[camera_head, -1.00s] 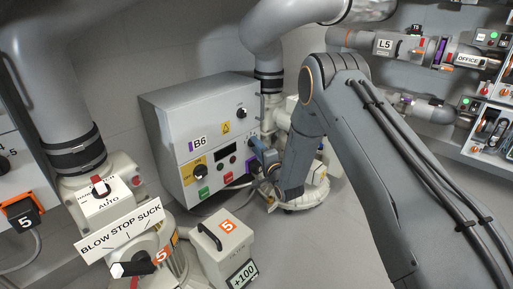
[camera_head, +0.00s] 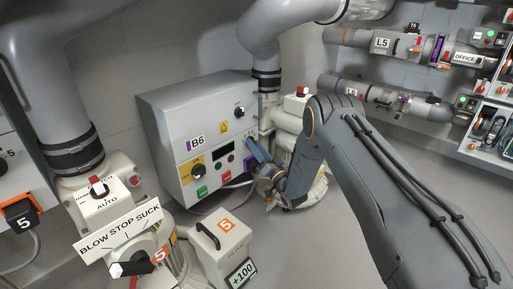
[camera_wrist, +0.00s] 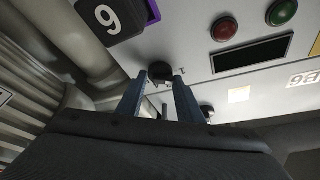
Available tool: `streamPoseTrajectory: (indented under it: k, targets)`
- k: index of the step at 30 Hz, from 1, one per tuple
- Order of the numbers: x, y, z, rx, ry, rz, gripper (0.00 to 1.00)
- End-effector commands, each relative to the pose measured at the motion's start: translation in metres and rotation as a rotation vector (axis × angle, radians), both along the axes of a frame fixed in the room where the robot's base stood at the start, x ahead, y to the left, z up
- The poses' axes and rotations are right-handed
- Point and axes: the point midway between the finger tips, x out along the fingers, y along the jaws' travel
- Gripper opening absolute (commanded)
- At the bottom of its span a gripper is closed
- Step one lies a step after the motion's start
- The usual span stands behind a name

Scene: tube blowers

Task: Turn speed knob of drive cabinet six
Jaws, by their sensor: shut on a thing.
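The grey drive cabinet marked B6 (camera_head: 165,105) stands against the wall, left of centre in the head view. My gripper (camera_head: 251,146) reaches its front panel near the right edge, beside the dark display (camera_head: 222,149). In the wrist view, which shows the panel upside down, a small black knob (camera_wrist: 159,71) sits between the two blue fingertips of my gripper (camera_wrist: 160,80). My gripper is shut on this knob. In the head view the fingers hide the knob. Its printed markings are too small to read.
The panel also has an upper black knob (camera_head: 239,113), a selector on a yellow plate (camera_head: 198,170) and a red button (camera_wrist: 224,29). A black plug marked 6 (camera_wrist: 110,19) is close to my gripper. A blower (camera_head: 290,118) stands right of the cabinet.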

Motion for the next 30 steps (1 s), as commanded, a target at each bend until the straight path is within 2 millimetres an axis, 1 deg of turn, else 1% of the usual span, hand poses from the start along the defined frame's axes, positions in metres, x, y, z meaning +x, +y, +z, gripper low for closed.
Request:
streamPoseTrajectory:
  k: [1,12,29,30]
  targets:
    - [-0.0028,0.0055,0.0034,-0.015,-0.036,0.015,0.11]
    - [-0.0041,0.0072,0.0001,-0.111,-0.154,0.019,0.10]
    - [-0.0049,0.0084,-0.0006,-0.126,-0.172,0.020,0.11]
    - [-0.0050,0.0083,-0.0007,-0.126,-0.172,0.020,0.40]
